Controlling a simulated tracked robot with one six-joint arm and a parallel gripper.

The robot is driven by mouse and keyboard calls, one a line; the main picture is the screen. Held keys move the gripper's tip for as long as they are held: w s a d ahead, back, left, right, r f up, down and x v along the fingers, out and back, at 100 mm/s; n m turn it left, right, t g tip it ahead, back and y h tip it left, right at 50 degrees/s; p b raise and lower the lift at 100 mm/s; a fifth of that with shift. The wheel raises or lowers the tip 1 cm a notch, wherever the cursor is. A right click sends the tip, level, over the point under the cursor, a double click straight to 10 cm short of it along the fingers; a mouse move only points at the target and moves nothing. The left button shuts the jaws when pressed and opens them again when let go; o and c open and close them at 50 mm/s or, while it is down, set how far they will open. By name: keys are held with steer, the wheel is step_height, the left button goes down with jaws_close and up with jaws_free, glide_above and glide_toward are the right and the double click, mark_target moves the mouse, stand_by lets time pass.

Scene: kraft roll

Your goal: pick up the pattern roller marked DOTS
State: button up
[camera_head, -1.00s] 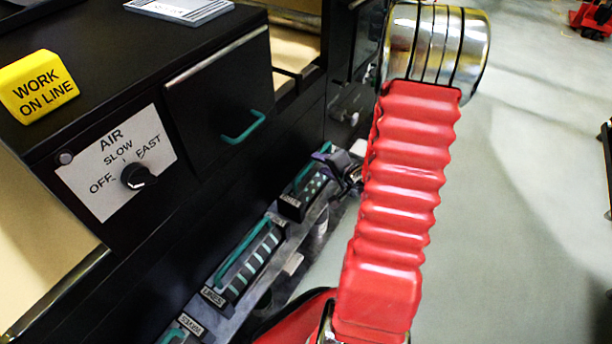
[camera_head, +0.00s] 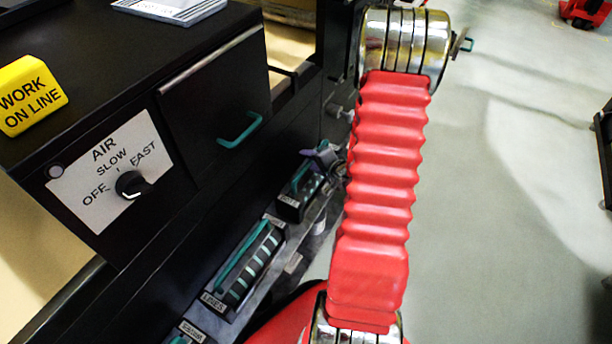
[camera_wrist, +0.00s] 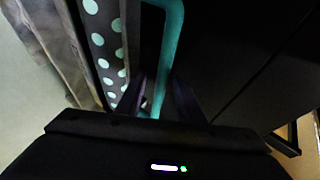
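The DOTS pattern roller (camera_wrist: 104,45) is dark with pale teal dots and fills the upper left of the wrist view. In the head view it sits on the low rail (camera_head: 298,194), partly hidden by my gripper (camera_head: 325,157). Its teal handle (camera_wrist: 169,35) runs down between the two dark purple fingers of my gripper (camera_wrist: 160,90) in the wrist view. The fingers stand apart, one on each side of the handle, and look open. Whether either finger touches the handle is hard to tell in the dark.
The LINES roller (camera_head: 250,266) lies nearer on the same rail, with another labelled roller (camera_head: 187,334) at the bottom edge. A black cabinet (camera_head: 195,105) with a teal-handled drawer stands close on the left. Open grey floor (camera_head: 500,200) lies to the right.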

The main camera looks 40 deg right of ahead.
steer(key=shift+w, duration=0.1)
stand_by(0.4)
steer(key=shift+c, duration=0.3)
jaws_close()
stand_by(1.0)
